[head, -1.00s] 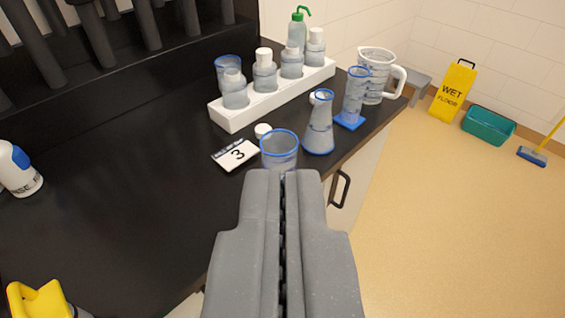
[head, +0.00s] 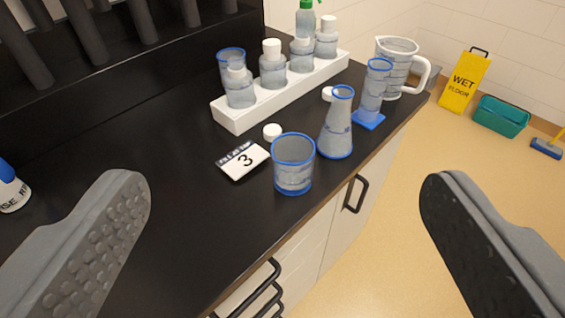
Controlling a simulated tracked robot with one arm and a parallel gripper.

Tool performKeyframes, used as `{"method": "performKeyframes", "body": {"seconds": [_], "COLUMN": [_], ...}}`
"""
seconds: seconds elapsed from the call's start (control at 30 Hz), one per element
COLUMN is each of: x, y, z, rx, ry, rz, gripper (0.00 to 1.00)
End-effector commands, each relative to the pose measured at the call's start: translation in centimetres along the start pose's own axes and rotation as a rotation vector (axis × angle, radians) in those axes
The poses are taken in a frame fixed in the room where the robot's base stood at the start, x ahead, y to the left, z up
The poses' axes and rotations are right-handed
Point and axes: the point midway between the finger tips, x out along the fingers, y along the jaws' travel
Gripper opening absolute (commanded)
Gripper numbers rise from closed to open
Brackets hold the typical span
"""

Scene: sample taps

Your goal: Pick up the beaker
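The beaker (head: 293,166) is clear with a blue rim and blue base. It stands upright on the black bench near the front edge, beside a card marked 3 (head: 243,160). My gripper (head: 285,208) is open wide and empty. Its left finger is over the bench and its right finger is over the floor side. The beaker shows in the gap between the fingers, farther ahead and apart from both. Another blue-rimmed vessel (head: 231,64) stands at the back, partly hidden by a bottle.
A conical flask (head: 338,128) stands close to the beaker's right, with a measuring cylinder (head: 372,92) and jug (head: 396,66) behind. A white rack (head: 236,118) holds several bottles. A white cap (head: 272,131) lies behind the beaker. Cabinet handles (head: 356,193) project below the edge.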

Motion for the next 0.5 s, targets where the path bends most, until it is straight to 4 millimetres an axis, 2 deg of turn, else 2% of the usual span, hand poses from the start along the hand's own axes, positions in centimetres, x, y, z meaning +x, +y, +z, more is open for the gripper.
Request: {"method": "performKeyframes", "body": {"seconds": [0.03, 0.1, 0.2, 0.33, 0.5], "x": [2.2, 5.3, 9.1, 13.1, 16.6], "y": [-0.6, -1.2, -1.8, -2.0, -1.5], "z": [0.0, 1.3, 3.3, 6.5, 10.7], "rx": [0.003, 0.013, 0.027, 0.04, 0.045], "ry": [-0.028, -0.051, -0.072, -0.101, -0.124], "rz": [0.004, 0.012, 0.027, 0.054, 0.097], "gripper": [0.84, 0.84, 0.84, 0.84, 0.84]}}
